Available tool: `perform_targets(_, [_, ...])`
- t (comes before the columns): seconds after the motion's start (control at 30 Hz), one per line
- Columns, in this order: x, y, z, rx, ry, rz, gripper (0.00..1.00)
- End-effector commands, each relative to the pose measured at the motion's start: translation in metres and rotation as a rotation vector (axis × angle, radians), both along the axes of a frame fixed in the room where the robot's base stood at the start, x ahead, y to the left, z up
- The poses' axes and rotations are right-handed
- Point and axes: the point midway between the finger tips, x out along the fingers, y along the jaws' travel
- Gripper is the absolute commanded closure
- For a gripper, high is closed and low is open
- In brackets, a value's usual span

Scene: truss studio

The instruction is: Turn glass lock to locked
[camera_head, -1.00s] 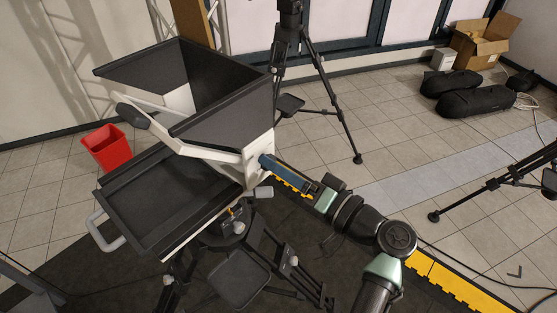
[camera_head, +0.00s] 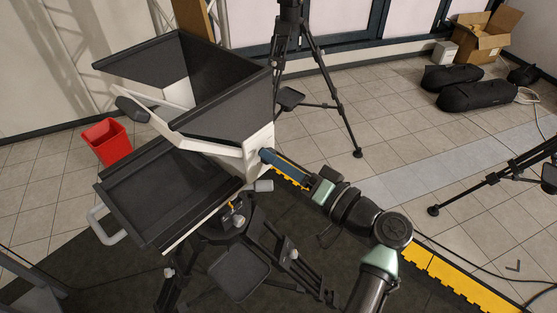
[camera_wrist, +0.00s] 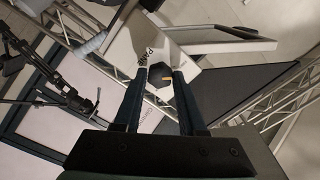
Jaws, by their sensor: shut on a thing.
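A teleprompter with a black hood (camera_head: 215,105) and a white side frame (camera_head: 258,142) stands on a tripod.
A black tray (camera_head: 165,195) with a white handle (camera_head: 103,226) juts toward the camera. Tripod legs (camera_head: 280,255) stand below it. A red bin (camera_head: 106,142) is at the left and another tripod (camera_head: 330,110) stands behind. The tiled floor at the right is mostly open.

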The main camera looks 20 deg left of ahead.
Motion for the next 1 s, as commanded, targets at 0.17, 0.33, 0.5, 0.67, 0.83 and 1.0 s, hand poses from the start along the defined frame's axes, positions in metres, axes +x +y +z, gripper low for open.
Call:
perform_targets(0.17, [0.0002,-0.0004,0.0005,0.016,0.044,-0.001,1.00])
perform_targets(0.33, [0.0002,-0.0006,0.0009,0.051,0.138,-0.002,1.00])
perform_targets(0.5, [0.0003,-0.0006,0.0019,0.099,0.275,-0.002,1.00])
perform_targets(0.67, [0.0002,-0.0003,0.0022,0.150,0.420,-0.001,1.00])
perform_targets(0.83, [0.0003,-0.0005,0.0029,0.205,0.572,-0.002,1.00])
perform_targets(1.0, [0.0004,-0.0008,0.0032,0.260,0.724,-0.002,1.00])
